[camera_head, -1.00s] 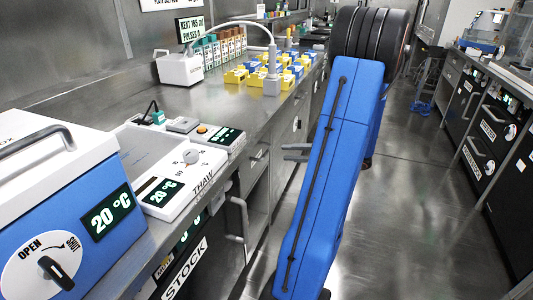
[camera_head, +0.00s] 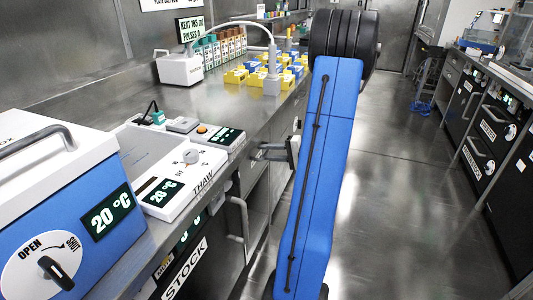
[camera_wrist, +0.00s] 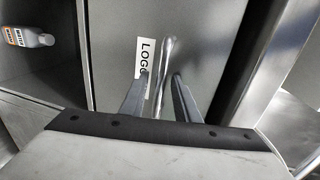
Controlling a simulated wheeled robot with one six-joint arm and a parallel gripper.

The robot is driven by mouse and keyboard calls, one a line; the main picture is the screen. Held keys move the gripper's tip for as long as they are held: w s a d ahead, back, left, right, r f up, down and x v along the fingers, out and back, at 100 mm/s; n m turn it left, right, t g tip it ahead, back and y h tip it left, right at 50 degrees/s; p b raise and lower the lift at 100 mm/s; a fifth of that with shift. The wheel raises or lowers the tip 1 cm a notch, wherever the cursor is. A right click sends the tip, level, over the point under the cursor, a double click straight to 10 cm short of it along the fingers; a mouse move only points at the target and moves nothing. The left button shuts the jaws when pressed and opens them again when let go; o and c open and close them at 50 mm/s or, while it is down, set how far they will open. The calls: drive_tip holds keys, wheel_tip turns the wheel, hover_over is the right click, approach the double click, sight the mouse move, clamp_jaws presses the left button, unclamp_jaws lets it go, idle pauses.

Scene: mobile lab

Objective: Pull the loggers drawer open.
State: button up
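The loggers drawer (camera_wrist: 112,50) is a grey front with a white label, partly hidden, reading "LOGG". Its metal bar handle (camera_wrist: 167,55) stands beside the label. In the wrist view my gripper (camera_wrist: 160,85) is open, with one dark finger on each side of the handle and a gap visible to both sides. The drawer front looks closed. In the head view my gripper (camera_head: 262,151) is at the cabinet fronts under the bench edge, and my blue arm hides much of the drawer area.
An open compartment (camera_wrist: 35,70) with a labelled bottle (camera_wrist: 28,36) lies left of the drawer. The bench (camera_head: 140,88) carries a THAW unit (camera_head: 175,175), a blue-and-white bath (camera_head: 70,210) and colored racks (camera_head: 270,72). The aisle floor (camera_head: 390,200) on the right is clear.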

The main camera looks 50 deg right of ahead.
clamp_jaws()
drive_tip(key=shift+s, duration=0.1)
drive_tip(key=f+v, duration=0.3)
drive_tip(key=v, duration=1.1)
drive_tip(key=s+f+v, duration=0.1)
drive_tip(key=f+v, duration=0.2)
drive_tip(key=v, duration=1.2)
drive_tip(key=shift+s+d, duration=0.3)
unclamp_jaws()
